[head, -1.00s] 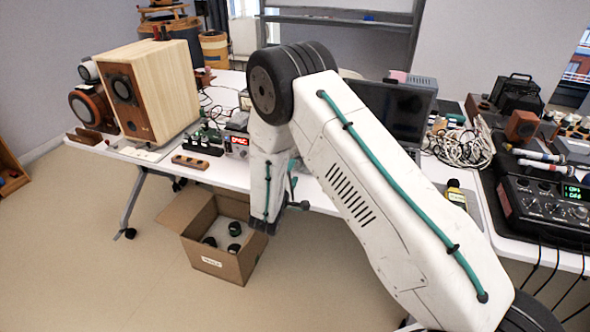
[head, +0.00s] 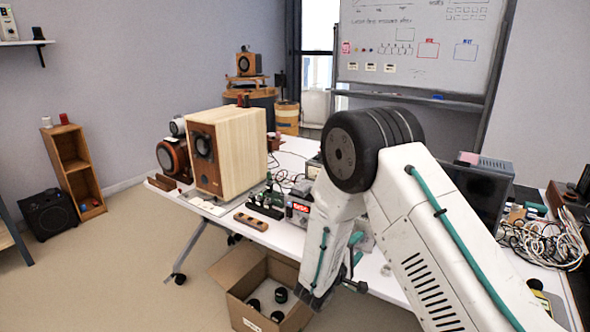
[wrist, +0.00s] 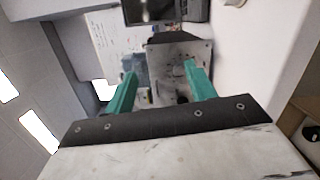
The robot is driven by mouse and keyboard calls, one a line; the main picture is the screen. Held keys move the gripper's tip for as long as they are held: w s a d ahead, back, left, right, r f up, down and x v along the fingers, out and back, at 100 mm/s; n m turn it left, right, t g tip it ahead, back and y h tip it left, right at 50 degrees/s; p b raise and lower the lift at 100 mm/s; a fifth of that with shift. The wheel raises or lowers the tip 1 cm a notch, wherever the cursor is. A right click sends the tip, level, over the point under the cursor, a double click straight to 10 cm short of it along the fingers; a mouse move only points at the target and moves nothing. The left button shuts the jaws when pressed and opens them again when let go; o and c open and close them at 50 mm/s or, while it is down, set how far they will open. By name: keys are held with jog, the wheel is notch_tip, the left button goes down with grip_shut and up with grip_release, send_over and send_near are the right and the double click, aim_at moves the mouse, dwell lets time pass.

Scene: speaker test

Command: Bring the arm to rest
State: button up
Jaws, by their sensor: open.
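My white arm with green cable fills the right half of the head view, bent at a black ribbed elbow joint, its forearm pointing down at the table's front edge. My gripper (wrist: 160,69) shows in the wrist view as two green fingers standing well apart, with nothing held between them. A grey metal plate lies beyond the fingers.
The white table (head: 222,222) carries a wooden speaker (head: 228,150), small electronics and a coil of cables (head: 545,240). An open cardboard box (head: 240,310) with several dark round items stands on the floor by it. A whiteboard (head: 420,45) stands behind.

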jog(key=s+d+r+m+g, duration=0.4)
jog(key=s+d+r+g, duration=0.25)
jog(key=s+r, duration=0.3)
jog(key=s+d+r+m+g, duration=0.55)
jog(key=s+d+r, duration=0.3)
jog(key=r, duration=0.25)
jog(key=s+a+r+y, duration=0.1)
jog(key=s+a+y, duration=0.2)
jog(key=s, duration=0.5)
jog(key=s+a+r+m+y, duration=0.1)
jog(key=s+a+r+y, duration=0.1)
jog(key=s+y, duration=0.3)
jog(key=s+a+r+y, duration=0.1)
jog(key=s+a+y, duration=0.3)
jog(key=s, duration=0.6)
jog(key=shift+s+a+r+y, duration=0.3)
jog(key=shift+a+r, duration=0.05)
jog(key=shift+a, duration=0.15)
